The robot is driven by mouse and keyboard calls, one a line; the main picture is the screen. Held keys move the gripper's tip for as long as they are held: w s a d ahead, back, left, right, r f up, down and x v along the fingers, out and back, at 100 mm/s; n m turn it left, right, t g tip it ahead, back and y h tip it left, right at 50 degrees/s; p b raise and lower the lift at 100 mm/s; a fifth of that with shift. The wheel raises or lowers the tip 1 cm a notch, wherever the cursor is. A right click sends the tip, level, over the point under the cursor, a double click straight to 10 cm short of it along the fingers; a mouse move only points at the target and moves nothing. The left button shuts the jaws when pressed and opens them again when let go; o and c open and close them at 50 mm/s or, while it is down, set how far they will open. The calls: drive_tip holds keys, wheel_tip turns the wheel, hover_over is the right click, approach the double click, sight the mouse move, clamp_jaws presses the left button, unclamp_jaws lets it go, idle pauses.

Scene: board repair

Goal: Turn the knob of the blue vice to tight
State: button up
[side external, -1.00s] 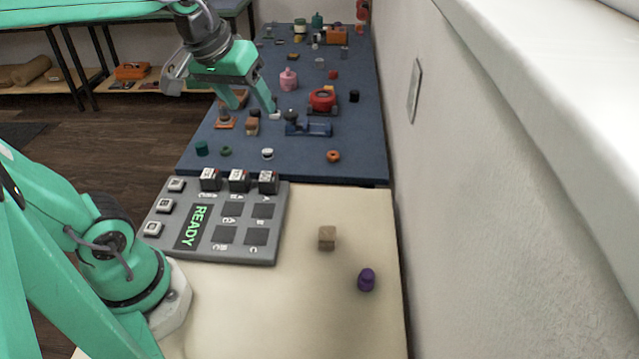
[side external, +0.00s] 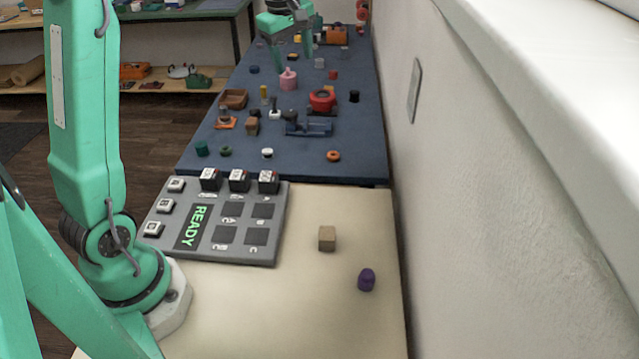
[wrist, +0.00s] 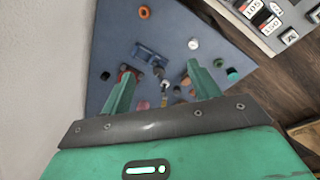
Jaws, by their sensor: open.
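The blue vice (side external: 312,129) sits on the blue mat, toward its near right part. A small dark knob (side external: 290,116) shows at its left end. In the wrist view the vice (wrist: 150,54) lies beyond the space between my fingers, near the top. My gripper (side external: 289,50) is open and empty, high over the far part of the mat, well away from the vice. Its two spread fingers also show in the wrist view (wrist: 160,70). How far the knob is turned is too small to tell.
Several small parts lie around on the mat (side external: 215,165). A grey READY panel (side external: 195,226), a wooden cube (side external: 327,238) and a purple piece (side external: 367,279) are nearer. A wall bounds the right.

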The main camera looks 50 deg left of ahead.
drive_tip(key=w+a+f+n+g, duration=0.1)
drive_tip(key=w+a+f+n, duration=0.6)
drive_tip(key=a, duration=0.2)
drive_tip(key=n+g, duration=0.1)
drive_tip(key=n, duration=0.4)
hover_over(289, 113)
drive_tip(key=shift+h, duration=0.3)
wheel_tip(289, 113, down, 9)
drive_tip(key=shift+r, duration=0.2)
drive_tip(key=shift+f, duration=0.1)
drive_tip(key=shift+f, duration=3.8)
drive_tip(key=c, duration=1)
drive_tip(key=shift+o, duration=0.2)
